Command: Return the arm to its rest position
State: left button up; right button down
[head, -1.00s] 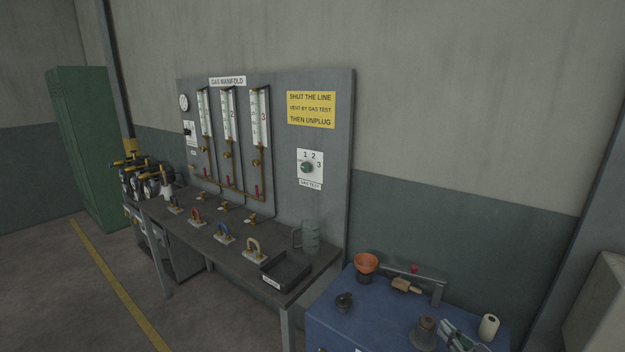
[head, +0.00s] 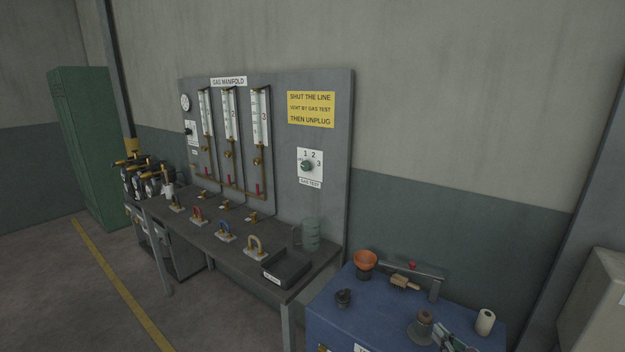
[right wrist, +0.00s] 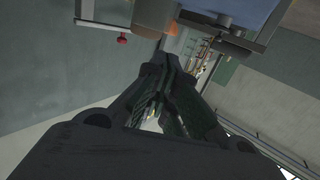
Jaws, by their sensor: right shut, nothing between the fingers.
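My right gripper (right wrist: 170,65) is shut and empty in the right wrist view, its dark fingers together in the middle. In the head view, only a small part of what appears to be this gripper (head: 452,341) shows at the bottom edge, in front of the blue cabinet (head: 335,315). The rest of the right arm is out of the head view. My left gripper is in neither view.
A grey bench (head: 235,258) carries several coloured shackle-like pieces, a black tray (head: 287,270) and a green mug (head: 311,235). An orange funnel (head: 366,261), a bell-shaped piece (head: 423,328) and a white roll (head: 486,321) stand on the blue cabinet. Open floor lies at left.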

jog(key=s+a+f+h, duration=0.1)
jog(key=s+a+f+m+g+h, duration=0.1)
jog(key=a, duration=0.1)
jog(key=a+f+g+h, duration=0.1)
jog(key=a, duration=0.1)
jog(key=shift+s+m+h, duration=0.3)
jog(key=shift+s+m, duration=0.1)
jog(key=s+a+r+g+h, duration=0.1)
jog(key=s+a+g, duration=0.4)
jog(key=s, duration=0.7)
jog(key=s+a+r+g+h, duration=0.1)
jog(key=s+a+g, duration=0.45)
jog(key=s, duration=0.65)
notch_tip(320, 180, down, 33)
jog(key=s+g, duration=0.2)
jog(key=s, duration=0.1)
jog(key=s+d+f, duration=0.2)
jog(key=s+f, duration=0.8)
jog(key=s, duration=0.1)
jog(key=s+d+f, duration=0.2)
jog(key=s+f, duration=0.7)
jog(key=s, duration=0.2)
jog(key=shift+d+f+n+g, duration=0.2)
jog(key=shift+f+n+g, duration=0.15)
jog(key=shift+g, duration=0.1)
